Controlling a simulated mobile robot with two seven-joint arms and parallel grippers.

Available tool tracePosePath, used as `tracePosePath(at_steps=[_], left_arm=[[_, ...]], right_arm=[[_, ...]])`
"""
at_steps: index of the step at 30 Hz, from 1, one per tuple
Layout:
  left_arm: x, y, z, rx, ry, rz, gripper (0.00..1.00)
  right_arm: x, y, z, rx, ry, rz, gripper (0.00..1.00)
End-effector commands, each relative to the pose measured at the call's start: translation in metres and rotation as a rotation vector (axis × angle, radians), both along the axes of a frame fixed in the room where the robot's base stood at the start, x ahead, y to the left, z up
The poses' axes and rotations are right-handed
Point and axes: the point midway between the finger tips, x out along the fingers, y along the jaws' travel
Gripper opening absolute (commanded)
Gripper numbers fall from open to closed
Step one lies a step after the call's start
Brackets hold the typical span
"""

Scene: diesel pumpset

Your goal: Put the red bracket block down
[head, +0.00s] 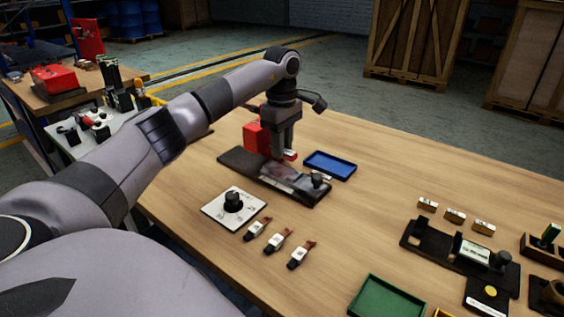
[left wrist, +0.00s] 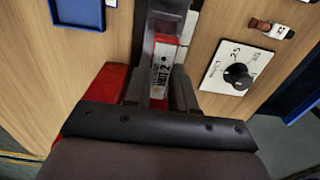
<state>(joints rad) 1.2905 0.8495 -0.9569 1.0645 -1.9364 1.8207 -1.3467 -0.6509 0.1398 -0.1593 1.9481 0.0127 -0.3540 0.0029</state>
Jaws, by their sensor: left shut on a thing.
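My left gripper (head: 283,148) points down over a long dark fixture plate (head: 236,160) on the wooden table. It is shut on the red bracket block (head: 291,155), which shows as a small red piece with a pale top at the fingertips. In the left wrist view the block (left wrist: 158,90) sits between the fingers (left wrist: 160,95), with a white printed label facing the camera. The dark fixture shows just beyond it; I cannot tell whether block and fixture touch. My right gripper is not in view.
A larger red part (head: 254,138) stands just behind my gripper. A blue tray (head: 330,165) lies right of the fixture. A white dial plate (head: 234,207) and several small labelled pieces lie in front.

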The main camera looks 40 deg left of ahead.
Motion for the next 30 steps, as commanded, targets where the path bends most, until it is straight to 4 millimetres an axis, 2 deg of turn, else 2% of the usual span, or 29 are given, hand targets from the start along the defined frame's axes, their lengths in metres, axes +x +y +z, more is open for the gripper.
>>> tracePosePath(at_steps=[5, 13, 24, 25, 26, 27, 30], left_arm=[[0.000, 0.000, -0.011, 0.000, 0.000, -0.001, 0.00], [0.000, -0.001, -0.047, -0.002, 0.000, -0.002, 0.00], [0.000, 0.000, -0.052, -0.001, -0.001, -0.002, 0.00], [0.000, 0.000, -0.051, -0.001, 0.000, -0.002, 0.35], [0.000, 0.000, -0.051, -0.001, 0.000, -0.002, 0.44], [0.000, 0.000, -0.051, -0.001, 0.000, -0.002, 0.50], [0.000, 0.000, -0.051, -0.001, 0.000, -0.002, 0.50]], right_arm=[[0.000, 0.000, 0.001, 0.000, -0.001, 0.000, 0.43], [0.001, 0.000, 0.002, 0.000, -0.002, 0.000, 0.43], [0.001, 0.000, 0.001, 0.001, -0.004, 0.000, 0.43], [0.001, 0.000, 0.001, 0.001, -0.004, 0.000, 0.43], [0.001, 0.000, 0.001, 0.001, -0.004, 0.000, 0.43], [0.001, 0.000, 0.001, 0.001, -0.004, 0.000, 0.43], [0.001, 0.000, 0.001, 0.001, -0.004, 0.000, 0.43]])
